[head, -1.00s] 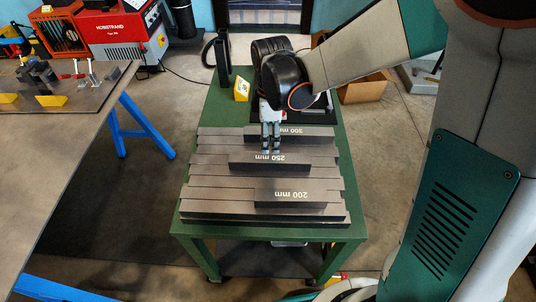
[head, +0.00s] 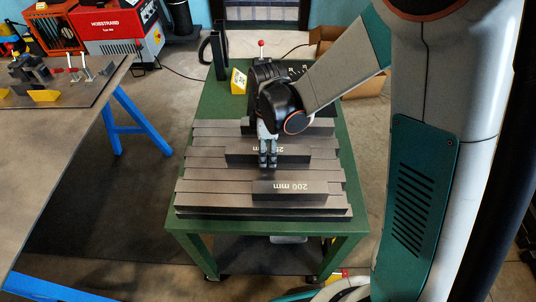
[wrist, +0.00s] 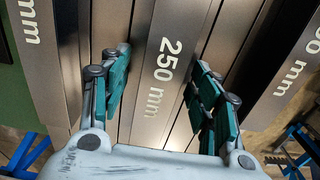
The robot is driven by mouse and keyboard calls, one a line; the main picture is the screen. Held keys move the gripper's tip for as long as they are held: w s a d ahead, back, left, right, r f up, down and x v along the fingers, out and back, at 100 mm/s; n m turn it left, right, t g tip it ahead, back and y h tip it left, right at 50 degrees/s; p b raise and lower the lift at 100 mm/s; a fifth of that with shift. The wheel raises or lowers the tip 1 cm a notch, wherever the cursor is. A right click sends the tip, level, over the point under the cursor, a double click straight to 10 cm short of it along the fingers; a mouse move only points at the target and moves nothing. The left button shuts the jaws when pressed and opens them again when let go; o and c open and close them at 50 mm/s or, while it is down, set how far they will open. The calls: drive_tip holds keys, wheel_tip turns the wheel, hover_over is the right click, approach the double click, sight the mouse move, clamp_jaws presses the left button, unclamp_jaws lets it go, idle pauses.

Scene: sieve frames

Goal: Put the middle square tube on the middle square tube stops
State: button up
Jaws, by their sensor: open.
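The middle square tube, a dark bar marked 250 mm (head: 295,158), lies across the grey slats of the green cart, between two other marked tubes. My gripper (head: 268,164) points down over its middle, hiding part of its label. In the wrist view my gripper (wrist: 162,60) is open, with one teal-padded finger on each side of the 250 mm tube (wrist: 158,88). I cannot tell whether the fingers touch it. Yellow blocks (head: 43,95) that may be stops sit on the left table; which ones are the middle stops cannot be told.
The 200 mm tube (head: 290,190) lies nearer on the cart; another tube lies behind, partly hidden. The left steel table (head: 60,160) has clamps (head: 72,70) at its back and much bare surface in front. A yellow marker block (head: 238,82) stands on the cart's back.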

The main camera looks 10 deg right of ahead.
clamp_jaws()
drive_tip(key=shift+r, duration=0.15)
